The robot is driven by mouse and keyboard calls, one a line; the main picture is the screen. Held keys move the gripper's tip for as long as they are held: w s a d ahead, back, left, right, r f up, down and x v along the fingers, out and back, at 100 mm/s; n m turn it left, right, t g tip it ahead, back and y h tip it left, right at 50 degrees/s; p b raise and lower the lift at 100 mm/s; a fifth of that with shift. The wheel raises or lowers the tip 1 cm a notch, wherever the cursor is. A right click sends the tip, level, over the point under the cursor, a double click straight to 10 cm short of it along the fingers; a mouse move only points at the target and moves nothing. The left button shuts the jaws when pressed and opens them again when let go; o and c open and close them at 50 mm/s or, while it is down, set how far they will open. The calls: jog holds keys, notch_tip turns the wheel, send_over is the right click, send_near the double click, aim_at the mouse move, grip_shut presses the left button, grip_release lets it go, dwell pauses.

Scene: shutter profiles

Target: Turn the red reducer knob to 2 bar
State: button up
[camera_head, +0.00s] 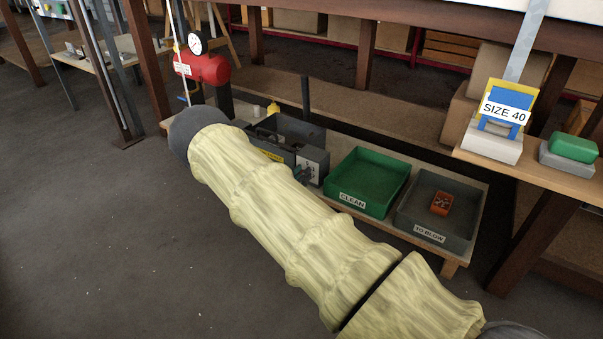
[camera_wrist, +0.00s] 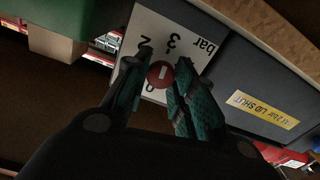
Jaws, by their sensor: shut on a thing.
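The red reducer knob (camera_wrist: 153,83) sits on a white dial plate (camera_wrist: 138,78) in the wrist view. A short white mark on the knob runs nearly upright in the picture, between the 2 and 3 side and the 0 side; which end points is unclear. My gripper (camera_wrist: 163,64) has its teal fingers closed on either side of the knob. In the head view the white plate (camera_head: 315,163) is on the grey box's end; my arm hides most of the gripper there.
The dark grey box (camera_head: 288,130) carries a yellow label, partly read as "LID SHUT" in the wrist view (camera_wrist: 265,111). Beside it stand a green CLEAN tray (camera_head: 370,170) and a grey TO BLOW tray (camera_head: 450,187). A red tank with a gauge (camera_head: 205,68) stands behind my arm.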

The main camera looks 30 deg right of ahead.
jog(key=n+p, duration=0.6)
jog(key=n, duration=0.4)
jog(key=shift+f, duration=0.1)
jog(key=shift+w+a+p, duration=0.1)
jog(key=shift+p, duration=0.2)
dwell(0.3)
jog(key=o, duration=1)
jog(key=shift+o, duration=0.2)
jog(key=v, duration=1.2)
jog(key=shift+f, duration=0.1)
